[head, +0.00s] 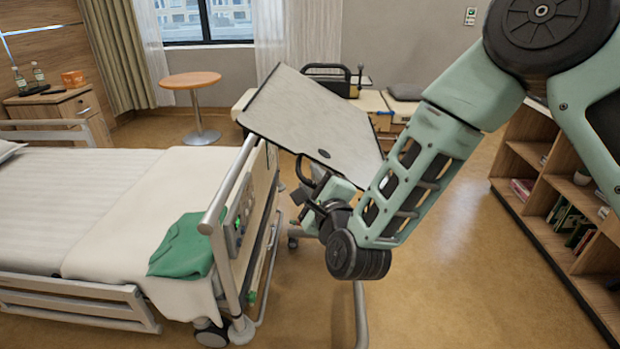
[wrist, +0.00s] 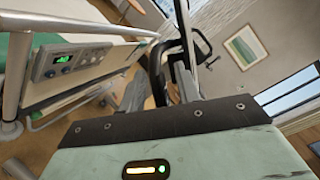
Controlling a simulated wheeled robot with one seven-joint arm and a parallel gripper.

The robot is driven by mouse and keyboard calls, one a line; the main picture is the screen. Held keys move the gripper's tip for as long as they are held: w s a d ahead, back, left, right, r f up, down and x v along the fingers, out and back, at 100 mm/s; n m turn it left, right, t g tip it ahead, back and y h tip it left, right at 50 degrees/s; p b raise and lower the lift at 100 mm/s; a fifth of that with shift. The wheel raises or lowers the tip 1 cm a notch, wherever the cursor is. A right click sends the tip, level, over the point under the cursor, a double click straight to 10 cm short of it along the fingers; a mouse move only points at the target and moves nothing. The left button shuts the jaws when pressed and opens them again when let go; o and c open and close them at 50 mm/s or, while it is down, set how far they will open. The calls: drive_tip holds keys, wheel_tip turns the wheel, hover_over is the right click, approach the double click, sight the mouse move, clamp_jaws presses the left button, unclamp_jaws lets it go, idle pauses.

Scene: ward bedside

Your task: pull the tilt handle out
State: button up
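The overbed table's pale grey top (head: 305,115) is steeply tilted beside the bed's foot end in the head view. A dark oval (head: 324,154) sits near its lower edge. A black curved bar (head: 303,170), perhaps the tilt handle, shows just below that edge; a black loop (wrist: 157,72) also shows in the wrist view. My gripper (head: 300,205) is close under the tabletop's lower edge, between the bed end and my forearm. In the wrist view, dark parts at my gripper (wrist: 182,78) overlap the loop. Its fingers are hard to separate, and I cannot tell whether they touch the handle.
The bed (head: 120,205) stands left, with a side rail, a green cloth (head: 184,248) and a control panel (wrist: 68,62) at its end. A bookshelf (head: 545,165) stands right. A round table (head: 192,80) is behind. Open floor (head: 450,290) lies front right.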

clamp_jaws()
drive_tip(key=s+b, duration=0.1)
drive_tip(key=s, duration=0.2)
drive_tip(key=shift+a, duration=0.1)
unclamp_jaws()
drive_tip(key=p+v, duration=1)
drive_tip(key=v, duration=0.7)
drive_tip(key=shift+s, duration=0.2)
